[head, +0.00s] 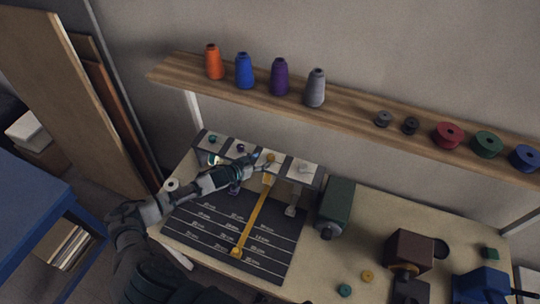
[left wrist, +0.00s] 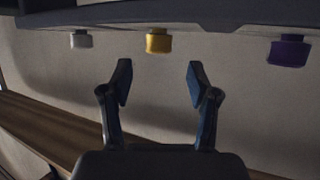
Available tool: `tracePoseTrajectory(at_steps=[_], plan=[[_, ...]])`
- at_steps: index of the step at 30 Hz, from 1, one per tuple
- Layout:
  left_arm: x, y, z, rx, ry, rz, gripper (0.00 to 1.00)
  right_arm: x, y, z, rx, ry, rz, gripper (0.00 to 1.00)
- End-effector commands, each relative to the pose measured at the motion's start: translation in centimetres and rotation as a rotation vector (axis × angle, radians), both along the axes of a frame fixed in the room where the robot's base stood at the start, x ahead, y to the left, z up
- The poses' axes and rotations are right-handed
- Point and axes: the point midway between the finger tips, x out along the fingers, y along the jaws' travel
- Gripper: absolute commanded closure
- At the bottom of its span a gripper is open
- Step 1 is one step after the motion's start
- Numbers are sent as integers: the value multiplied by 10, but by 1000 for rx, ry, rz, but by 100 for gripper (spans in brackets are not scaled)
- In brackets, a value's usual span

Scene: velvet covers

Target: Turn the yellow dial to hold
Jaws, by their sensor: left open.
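The yellow dial (head: 270,157) sits in a row with other dials on a pale panel (head: 222,148) at the back of the dark marked board. It also shows in the left wrist view (left wrist: 158,41), near the top between a grey dial (left wrist: 81,40) and a purple dial (left wrist: 289,52). My left gripper (head: 252,165) is close beside the yellow dial in the head view. In the left wrist view its two fingers (left wrist: 158,82) are open and empty, spread to either side of the dial's line and apart from it. The word hold is not readable.
A green box (head: 337,204) stands right of the board. A wooden shelf (head: 355,107) with thread cones and spools hangs above. Brown and blue machines stand on the right.

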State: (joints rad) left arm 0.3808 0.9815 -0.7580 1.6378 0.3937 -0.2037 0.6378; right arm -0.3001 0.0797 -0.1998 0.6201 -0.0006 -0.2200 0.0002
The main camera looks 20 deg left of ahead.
Motion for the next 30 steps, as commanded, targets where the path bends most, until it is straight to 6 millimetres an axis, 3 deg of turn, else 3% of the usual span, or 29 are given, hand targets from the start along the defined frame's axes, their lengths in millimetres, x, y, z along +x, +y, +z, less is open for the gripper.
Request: tracePoseTrajectory(at_steps=[3,9,22,30], plan=[[24,-9,-7,-1,-3,1,40,0,0,4,0,0,0,50],[48,-17,-20,0,-2,0,40,0,0,7,0,0,-1,50],[57,-19,-25,1,-2,-2,40,0,1,8,0,-1,-1,50],[57,-19,-25,2,-2,0,100,0,1,8,1,-1,-1,50]])
